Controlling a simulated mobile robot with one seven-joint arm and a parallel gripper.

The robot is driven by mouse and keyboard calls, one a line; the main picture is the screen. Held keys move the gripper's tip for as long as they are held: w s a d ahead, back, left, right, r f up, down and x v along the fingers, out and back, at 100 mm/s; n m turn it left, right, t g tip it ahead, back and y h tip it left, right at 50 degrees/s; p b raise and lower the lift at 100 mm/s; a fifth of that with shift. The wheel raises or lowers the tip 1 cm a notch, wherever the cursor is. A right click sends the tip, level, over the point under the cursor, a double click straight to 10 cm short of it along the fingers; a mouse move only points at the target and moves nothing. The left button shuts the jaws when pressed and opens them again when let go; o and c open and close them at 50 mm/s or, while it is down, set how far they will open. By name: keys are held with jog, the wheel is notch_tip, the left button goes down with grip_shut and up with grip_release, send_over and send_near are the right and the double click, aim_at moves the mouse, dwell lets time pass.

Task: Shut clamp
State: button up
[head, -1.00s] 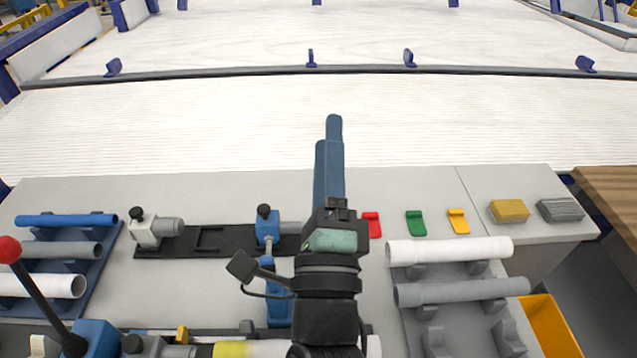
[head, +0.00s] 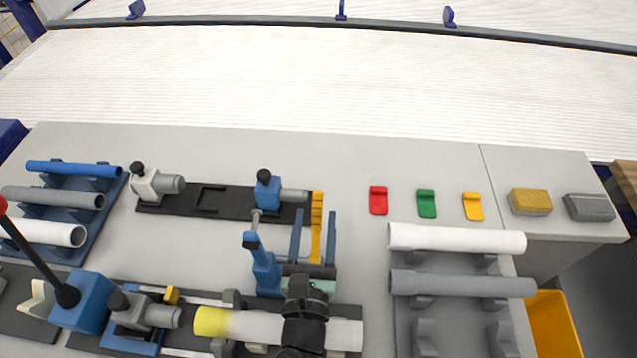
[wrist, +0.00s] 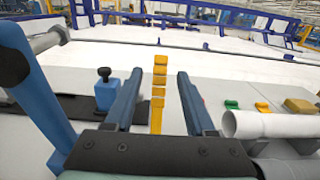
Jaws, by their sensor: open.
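My gripper (head: 316,229) is open over the middle of the bench, its two blue fingers spread and pointing away from me. A segmented yellow strip (head: 316,225) shows between the fingers, also in the wrist view (wrist: 158,95); I cannot tell whether they touch it. Which part is the clamp is not certain. A blue block with a black knob and grey cylinder (head: 268,190) stands left of the fingertips. An upright blue lever-like part (head: 262,268) stands close left of my gripper and looms at the left of the wrist view (wrist: 35,90).
A white pipe with a yellow end (head: 260,327) lies in the front fixture, partly behind my wrist. A lever (head: 35,255) stands front left. Pipe racks stand left (head: 75,225) and right (head: 408,320). Red (head: 378,201), green (head: 426,204) and yellow (head: 473,207) tabs lie right.

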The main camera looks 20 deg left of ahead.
jog(key=w+a, duration=0.1)
jog(key=w, duration=0.6)
jog(key=shift+w+a+p, duration=0.15)
jog(key=shift+a+p, duration=0.1)
jog(key=shift+p, duration=0.1)
grip_shut()
dwell(1.0)
